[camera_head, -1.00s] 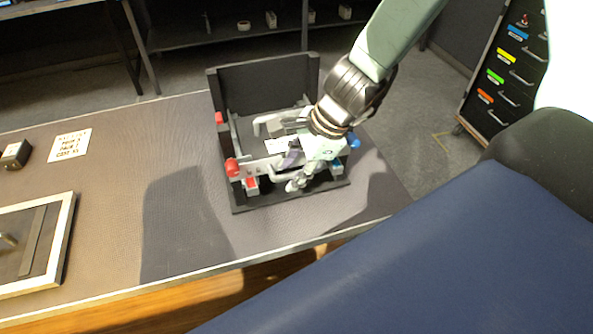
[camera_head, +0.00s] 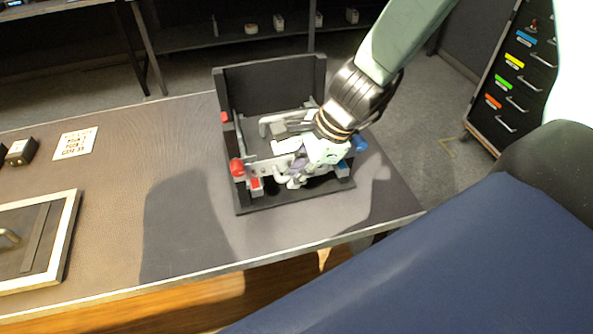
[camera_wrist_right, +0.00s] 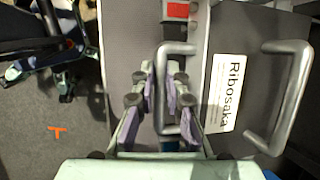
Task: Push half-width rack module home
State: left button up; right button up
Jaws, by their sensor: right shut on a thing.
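The rack module is a grey unit in a black open rack frame (camera_head: 270,80) on the bench. In the right wrist view its grey face (camera_wrist_right: 228,50) carries a white "Ribosaka" label (camera_wrist_right: 226,92) and two metal handles. My right gripper (camera_head: 295,178) is at the module's front in the head view. In the right wrist view my right gripper (camera_wrist_right: 165,95) has its two fingers on either side of the left handle (camera_wrist_right: 176,48), shut on it. The other handle (camera_wrist_right: 290,95) is free. The arm hides part of the module. My left gripper is not in view.
A framed panel (camera_head: 68,235) and a printed card (camera_head: 76,143) lie on the bench at left. A drawer cabinet (camera_head: 515,80) stands at right. The bench between panel and rack is clear.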

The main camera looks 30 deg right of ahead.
grip_shut()
jog(key=o, duration=0.8)
grip_release()
jog(key=shift+c, duration=0.2)
